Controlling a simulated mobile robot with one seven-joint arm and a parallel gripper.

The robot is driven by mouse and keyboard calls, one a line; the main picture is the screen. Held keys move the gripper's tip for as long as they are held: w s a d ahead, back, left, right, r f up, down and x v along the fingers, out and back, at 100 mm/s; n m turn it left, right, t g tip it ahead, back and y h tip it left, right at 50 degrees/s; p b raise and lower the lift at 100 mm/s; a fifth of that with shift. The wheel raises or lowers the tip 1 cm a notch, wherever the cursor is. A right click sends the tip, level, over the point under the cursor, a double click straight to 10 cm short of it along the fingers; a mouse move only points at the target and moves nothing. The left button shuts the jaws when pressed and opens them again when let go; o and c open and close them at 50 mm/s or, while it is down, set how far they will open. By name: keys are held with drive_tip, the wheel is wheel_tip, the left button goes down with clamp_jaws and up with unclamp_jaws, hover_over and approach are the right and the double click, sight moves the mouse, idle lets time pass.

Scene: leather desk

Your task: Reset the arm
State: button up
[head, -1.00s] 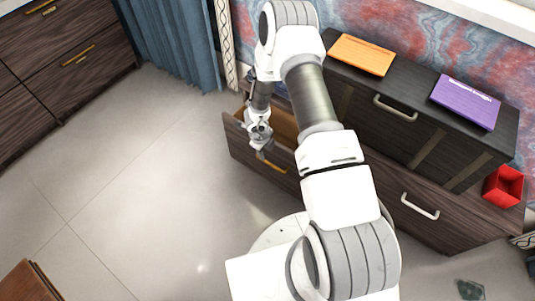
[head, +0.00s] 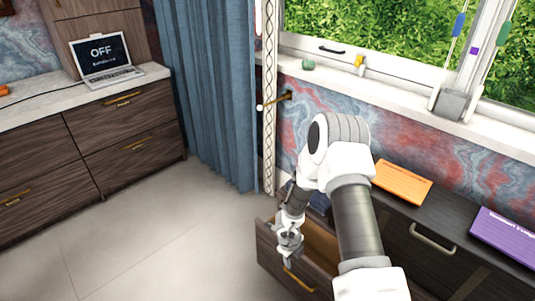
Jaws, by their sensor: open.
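My gripper (head: 289,258) hangs at the end of my bent arm in the lower middle of the head view. It points down by the open drawer (head: 301,279) of the dark wood cabinet, close to the drawer's front. The jaws are small here and partly hidden by the wrist; they look open, and I see nothing held. The drawer has a gold handle (head: 297,280) and a brown inside, partly covered by my arm. Dark blue items (head: 320,203) show behind my forearm.
An orange book (head: 402,183) and a purple book (head: 507,236) lie on the dark cabinet top at right. A laptop (head: 104,62) reading "OFF" stands on the left counter. A blue curtain (head: 208,90) hangs behind. The floor (head: 150,235) at left is clear.

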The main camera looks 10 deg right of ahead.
drive_tip(key=w+a+r+n+t+y, duration=0.25)
drive_tip(key=w+r+n, duration=0.2)
drive_tip(key=r, duration=0.75)
drive_tip(key=w+a+r+n+t+y, duration=0.1)
drive_tip(key=w+a+r+n+t, duration=0.3)
drive_tip(key=r, duration=0.7)
drive_tip(key=s+a+r+n+g+y, duration=0.1)
drive_tip(key=s+r+n, duration=0.55)
drive_tip(key=r, duration=0.35)
drive_tip(key=s+r+n+g+y, duration=0.1)
drive_tip(key=s+r+n, duration=0.5)
drive_tip(key=s+r, duration=0.3)
drive_tip(key=s+d+r+n+h+p, duration=0.1)
drive_tip(key=s+d+r+n+h, duration=0.2)
drive_tip(key=s, duration=0.5)
drive_tip(key=s+d+r+n+h, duration=0.1)
drive_tip(key=s+d+r+n, duration=0.35)
drive_tip(key=s, duration=0.35)
wheel_tip(320, 180, up, 14)
drive_tip(key=a+p, duration=0.1)
drive_tip(key=p, duration=1.4)
drive_tip(key=shift+r, duration=0.2)
